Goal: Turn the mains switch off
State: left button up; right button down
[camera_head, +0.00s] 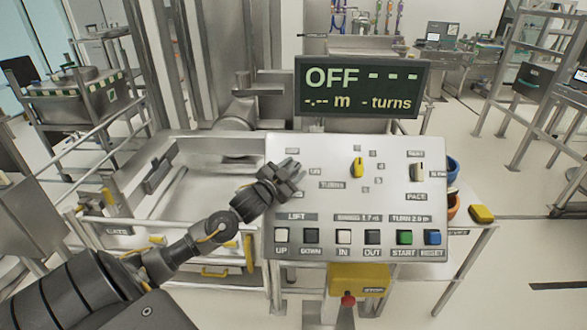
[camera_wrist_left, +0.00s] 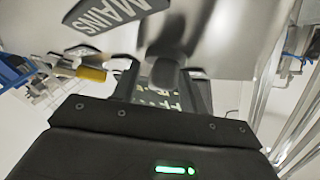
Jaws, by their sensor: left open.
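The control panel (camera_head: 340,190) is a light grey sloped board. My left gripper (camera_head: 288,174) is over its upper left part, beside a label that seems to read ON, and covers the switch there. In the left wrist view a MAINS label (camera_wrist_left: 108,12) shows near the open fingers of my left gripper (camera_wrist_left: 165,88). A dark grey rounded part (camera_wrist_left: 166,72), perhaps the mains switch, appears between the fingers; I cannot tell whether they touch it. The display (camera_head: 362,88) above the panel reads OFF with dashes. My right gripper is not in view.
A row of buttons, including a green one (camera_head: 404,237), lies along the lower edge. A yellow box with a red stop button (camera_head: 347,300) hangs below.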

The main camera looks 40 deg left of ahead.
pick_arm(q)
jog(key=shift+f, duration=0.1)
grip_shut()
